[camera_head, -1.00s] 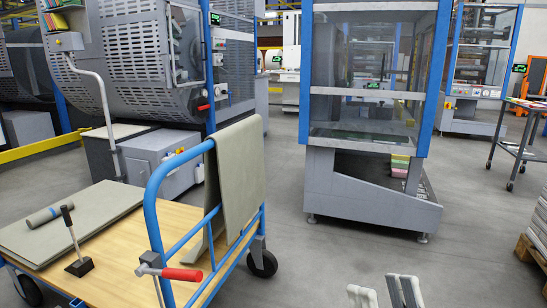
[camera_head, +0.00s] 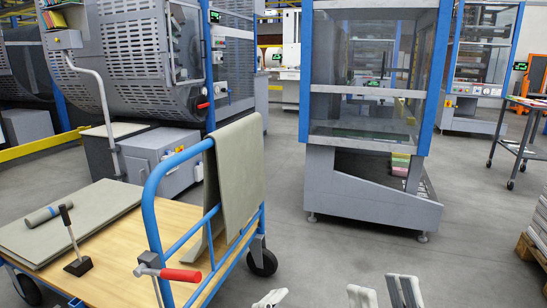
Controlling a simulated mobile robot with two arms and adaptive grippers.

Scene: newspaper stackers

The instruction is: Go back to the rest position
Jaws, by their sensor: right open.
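My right gripper (camera_head: 384,290) shows at the bottom edge, right of centre, its pale fingers apart and nothing between them. A small pale part of my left gripper (camera_head: 270,298) shows at the bottom edge, left of the right one. Most of it is cut off by the frame, so I cannot tell whether it is open or shut. Both grippers appear over grey floor, apart from the cart and the machines.
A blue-railed cart (camera_head: 157,215) stands at the left with a grey cloth (camera_head: 238,175) over its rail. A glass-sided stacker (camera_head: 370,185) stands ahead. A pallet (camera_head: 532,250) with paper stacks is at the right. Floor between is clear.

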